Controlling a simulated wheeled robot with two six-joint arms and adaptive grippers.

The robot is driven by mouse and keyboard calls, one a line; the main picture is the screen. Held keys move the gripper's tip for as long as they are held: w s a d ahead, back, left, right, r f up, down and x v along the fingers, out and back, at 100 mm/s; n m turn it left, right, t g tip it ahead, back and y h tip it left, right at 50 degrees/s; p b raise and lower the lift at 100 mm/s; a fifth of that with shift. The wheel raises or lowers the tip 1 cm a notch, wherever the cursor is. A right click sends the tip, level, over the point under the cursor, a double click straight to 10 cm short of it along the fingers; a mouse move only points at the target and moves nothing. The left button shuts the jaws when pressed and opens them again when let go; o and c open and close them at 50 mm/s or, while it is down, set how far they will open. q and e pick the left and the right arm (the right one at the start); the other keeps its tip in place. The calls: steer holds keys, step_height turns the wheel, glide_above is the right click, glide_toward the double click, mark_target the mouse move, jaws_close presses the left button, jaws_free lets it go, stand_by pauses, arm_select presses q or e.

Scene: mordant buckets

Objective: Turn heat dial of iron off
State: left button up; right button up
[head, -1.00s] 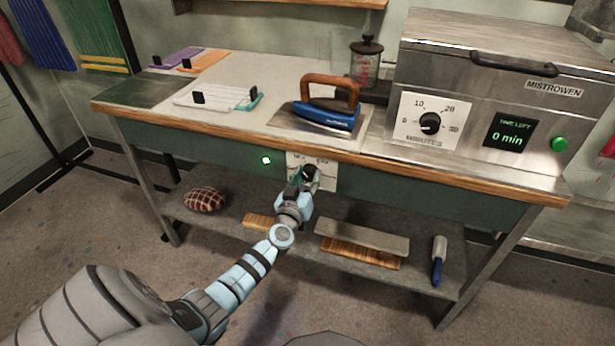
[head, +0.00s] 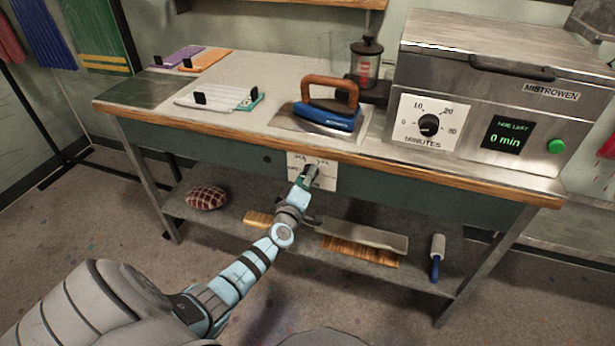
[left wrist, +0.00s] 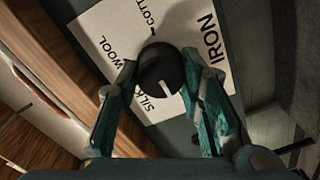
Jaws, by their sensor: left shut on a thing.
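The iron's heat dial (left wrist: 158,72) is a black round knob with a white pointer mark, on a white plate (left wrist: 98,30) printed IRON, WOOL, SILK and a partly covered COTTON. In the left wrist view the pointer aims down, just beyond SILK. My left gripper (left wrist: 160,66) is shut around the knob, one finger on each side. In the head view my left gripper (head: 309,178) is at the plate (head: 326,178) under the table edge and mostly hides the knob. The small lamp (head: 267,160) left of the plate is dark. My right gripper is out of view.
The blue iron (head: 328,117) with a wooden handle rests on a metal plate on the tabletop above. A metal box (head: 500,60) with a minutes dial stands at right. The lower shelf holds a checkered cushion (head: 207,198), brushes and a blue-handled roller (head: 437,258).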

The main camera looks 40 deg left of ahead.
arm_select(q)
steer(key=shift+n, duration=1.3)
steer(key=o, duration=1.2)
steer(key=shift+c, duration=0.2)
steer(key=v, duration=1.2)
steer(key=shift+d, duration=0.1)
